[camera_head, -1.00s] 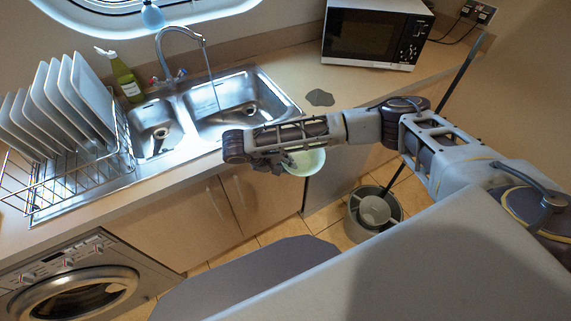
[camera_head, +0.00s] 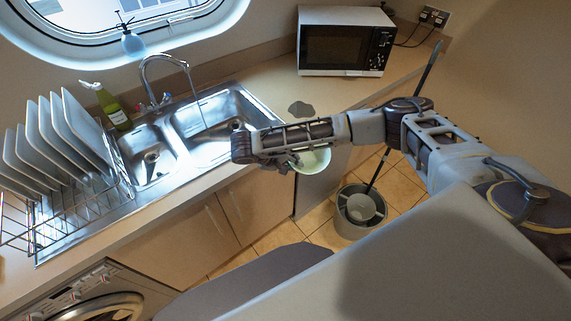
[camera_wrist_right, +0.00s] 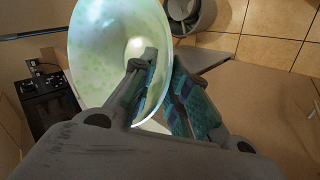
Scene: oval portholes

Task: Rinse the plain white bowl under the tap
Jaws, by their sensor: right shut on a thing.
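The bowl (camera_head: 316,160) is whitish with a greenish tint and shows partly behind my right gripper (camera_head: 284,163) in the head view. In the right wrist view the bowl (camera_wrist_right: 112,50) fills the upper left, with faint greenish spots inside. My right gripper (camera_wrist_right: 160,92) is shut on its rim, one finger inside and one outside. The bowl is held in front of the counter's edge, to the right of the sink (camera_head: 222,122). The tap (camera_head: 165,70) arches over the sink, and a thin stream falls from its spout. My left gripper is out of view.
A dish rack (camera_head: 75,205) with several plates stands left of the sink, near a green bottle (camera_head: 113,108). A microwave (camera_head: 345,42) stands at the back right. A grey bucket (camera_head: 352,222) with a mop is on the floor. A dark patch (camera_head: 300,109) lies on the counter.

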